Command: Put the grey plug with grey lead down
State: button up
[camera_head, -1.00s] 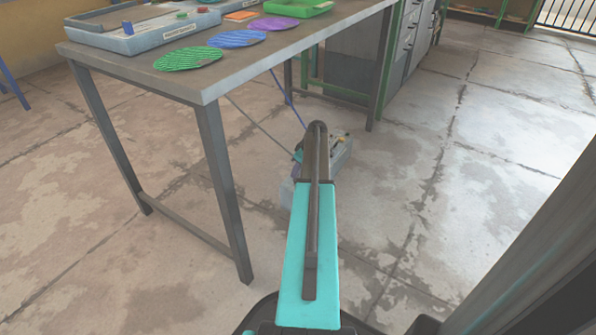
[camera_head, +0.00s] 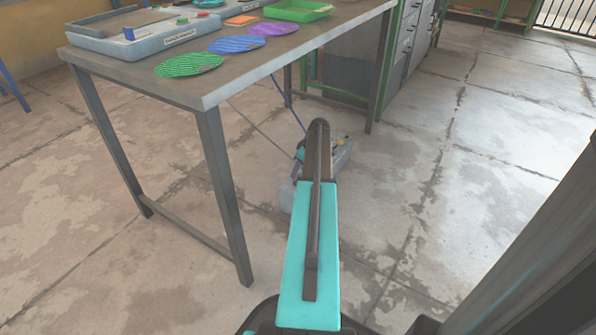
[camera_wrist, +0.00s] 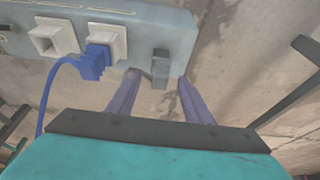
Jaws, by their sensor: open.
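In the wrist view, my gripper (camera_wrist: 158,97) is open, with its two purple fingers apart over the edge of a grey-blue socket strip (camera_wrist: 178,35). A small grey block (camera_wrist: 160,68), possibly the grey plug, sits at the strip's edge between the fingertips, with gaps on both sides. No grey lead shows clearly from it there. In the head view, a thin grey lead (camera_head: 258,131) runs down from the table towards the strip, and its end is hidden near my arm. My arm covers much of the strip (camera_head: 287,198) on the floor.
A blue plug (camera_wrist: 97,60) with a blue lead sits in one white socket; the white socket (camera_wrist: 52,38) beside it is empty. A table (camera_head: 205,98) with coloured discs, a green tray (camera_head: 298,9) and a press unit stands left. Floor right of my arm is clear.

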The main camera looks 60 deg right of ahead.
jog(key=p+v, duration=0.3)
jog(key=v, duration=0.6)
dwell(0.7)
